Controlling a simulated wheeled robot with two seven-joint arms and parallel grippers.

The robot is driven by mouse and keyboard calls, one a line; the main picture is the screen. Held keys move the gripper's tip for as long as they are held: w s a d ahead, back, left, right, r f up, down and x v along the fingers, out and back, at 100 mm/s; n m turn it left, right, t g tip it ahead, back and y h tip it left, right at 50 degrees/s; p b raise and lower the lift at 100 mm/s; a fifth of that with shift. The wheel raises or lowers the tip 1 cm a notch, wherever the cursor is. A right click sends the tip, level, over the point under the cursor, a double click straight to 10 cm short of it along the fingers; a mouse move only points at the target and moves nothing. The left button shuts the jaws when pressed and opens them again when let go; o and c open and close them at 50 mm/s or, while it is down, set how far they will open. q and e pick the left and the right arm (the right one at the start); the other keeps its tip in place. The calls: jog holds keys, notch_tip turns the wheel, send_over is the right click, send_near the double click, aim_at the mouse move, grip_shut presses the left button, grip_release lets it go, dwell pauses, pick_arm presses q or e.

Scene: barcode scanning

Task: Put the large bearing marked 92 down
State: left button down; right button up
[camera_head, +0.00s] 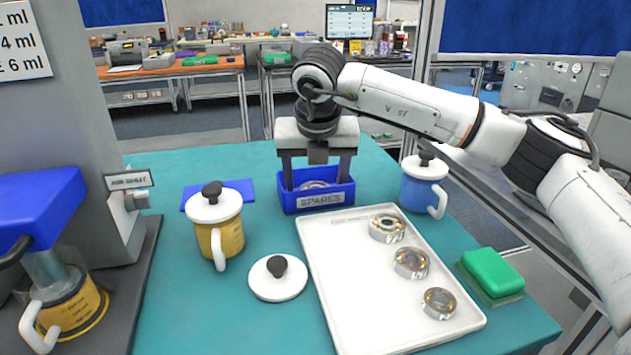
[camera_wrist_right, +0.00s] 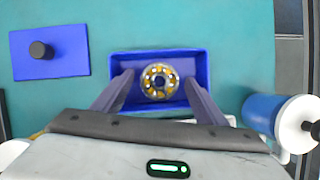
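A bearing with a metal ring and orange-yellow balls (camera_wrist_right: 160,81) lies in the blue bin labelled SPARES (camera_head: 320,200). In the head view only part of this bearing (camera_head: 315,184) shows over the bin's rim. No 92 mark is readable on it. My right gripper (camera_head: 318,183) points down over the bin with its fingers apart. In the right wrist view the fingers (camera_wrist_right: 161,88) stand on both sides of the bearing with gaps between. Three more bearings, far (camera_head: 387,228), middle (camera_head: 411,263) and near (camera_head: 439,303), lie on the white tray (camera_head: 345,290). My left gripper is not in view.
A blue lidded mug (camera_head: 421,190) stands right of the bin, and a yellow lidded mug (camera_head: 219,237) stands left, near a blue mat (camera_wrist_right: 60,65). A loose white lid (camera_head: 272,287) lies left of the tray. A green block (camera_head: 492,271) is at the right.

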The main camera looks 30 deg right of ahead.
jog(key=v, duration=1.2)
